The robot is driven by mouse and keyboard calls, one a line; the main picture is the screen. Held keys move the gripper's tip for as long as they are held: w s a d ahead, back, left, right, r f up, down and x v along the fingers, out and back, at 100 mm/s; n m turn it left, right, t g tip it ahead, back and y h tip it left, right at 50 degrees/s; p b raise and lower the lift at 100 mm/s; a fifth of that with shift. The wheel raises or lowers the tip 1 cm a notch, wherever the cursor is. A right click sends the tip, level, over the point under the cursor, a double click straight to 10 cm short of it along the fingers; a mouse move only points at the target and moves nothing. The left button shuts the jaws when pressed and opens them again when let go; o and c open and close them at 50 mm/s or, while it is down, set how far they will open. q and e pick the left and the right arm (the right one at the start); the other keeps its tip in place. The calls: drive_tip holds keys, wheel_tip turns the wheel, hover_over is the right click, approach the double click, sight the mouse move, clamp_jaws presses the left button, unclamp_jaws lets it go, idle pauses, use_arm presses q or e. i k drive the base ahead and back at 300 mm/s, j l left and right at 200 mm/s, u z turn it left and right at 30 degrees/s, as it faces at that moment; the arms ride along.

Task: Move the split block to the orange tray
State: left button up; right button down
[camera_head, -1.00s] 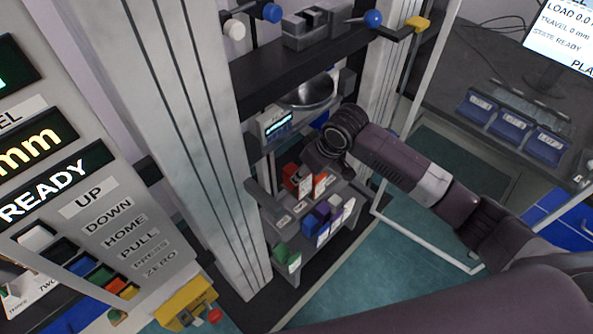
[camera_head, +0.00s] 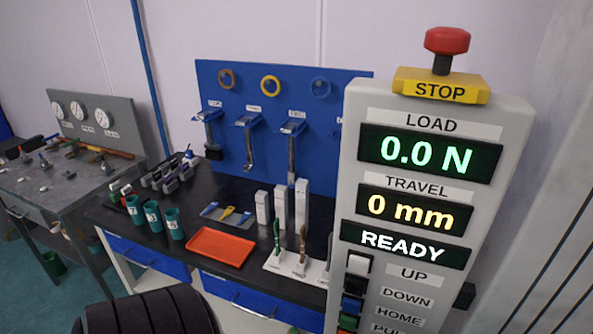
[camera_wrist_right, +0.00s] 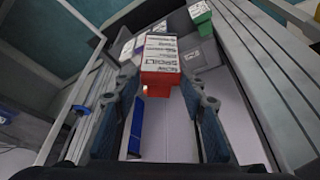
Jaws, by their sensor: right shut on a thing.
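The orange tray (camera_head: 222,247) lies flat and empty on the dark bench in the head view, left of the tall display panel. In the right wrist view, a red block with a white label reading SPLIT (camera_wrist_right: 160,62) sits between the fingertips of my right gripper (camera_wrist_right: 159,88). The gripper is shut on this block; its lower part is partly hidden by the fingers. My left gripper shows in neither view.
Green cups (camera_head: 153,217) stand left of the tray, and white upright blocks (camera_head: 281,206) stand behind it to the right. A white stand with handled tools (camera_head: 300,262) is close on its right. A green block (camera_wrist_right: 201,14) shows beyond my right gripper.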

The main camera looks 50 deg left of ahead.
sight(221, 246)
drive_tip(key=k+j+u, duration=0.15)
drive_tip(key=k+j, duration=0.15)
drive_tip(key=k+j+u, duration=0.15)
drive_tip(key=j, duration=0.25)
drive_tip(key=k+j+u, duration=0.15)
drive_tip(key=k+j, duration=0.2)
drive_tip(key=k+j+u, duration=0.15)
drive_tip(key=j, duration=0.3)
